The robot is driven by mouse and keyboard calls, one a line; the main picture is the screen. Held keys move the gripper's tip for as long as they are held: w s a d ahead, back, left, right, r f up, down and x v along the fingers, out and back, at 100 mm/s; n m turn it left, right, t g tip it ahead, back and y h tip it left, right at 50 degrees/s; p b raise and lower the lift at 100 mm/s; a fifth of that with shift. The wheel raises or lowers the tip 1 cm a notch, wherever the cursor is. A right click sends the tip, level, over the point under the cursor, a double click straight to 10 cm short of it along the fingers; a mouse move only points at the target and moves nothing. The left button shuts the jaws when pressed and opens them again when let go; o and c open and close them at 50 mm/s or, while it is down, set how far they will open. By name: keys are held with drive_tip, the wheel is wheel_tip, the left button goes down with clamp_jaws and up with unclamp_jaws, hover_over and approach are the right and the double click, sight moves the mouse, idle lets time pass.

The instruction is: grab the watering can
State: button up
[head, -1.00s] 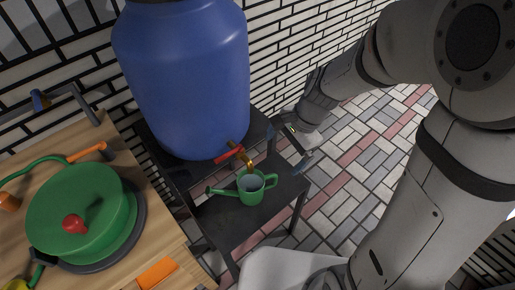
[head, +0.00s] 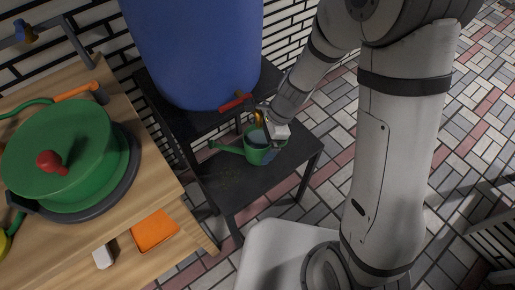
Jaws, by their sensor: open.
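The green watering can (head: 256,154) stands upright on the lower step of a dark metal stand (head: 230,190), below the tap of a blue barrel. Its spout points left. My gripper (head: 272,138) is at the can's upper right, over the handle side, and hides part of the can's rim and handle. The fingers are small and partly hidden here; the gripper is open. I cannot tell whether the fingers touch the can or are around its handle.
The blue barrel (head: 195,50) with its red-handled tap (head: 234,101) stands close above the can and gripper.

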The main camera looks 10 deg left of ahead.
drive_tip(key=shift+f, duration=0.1)
drive_tip(key=shift+c, duration=0.2)
drive_tip(key=c, duration=1.3)
drive_tip(key=shift+c, duration=0.8)
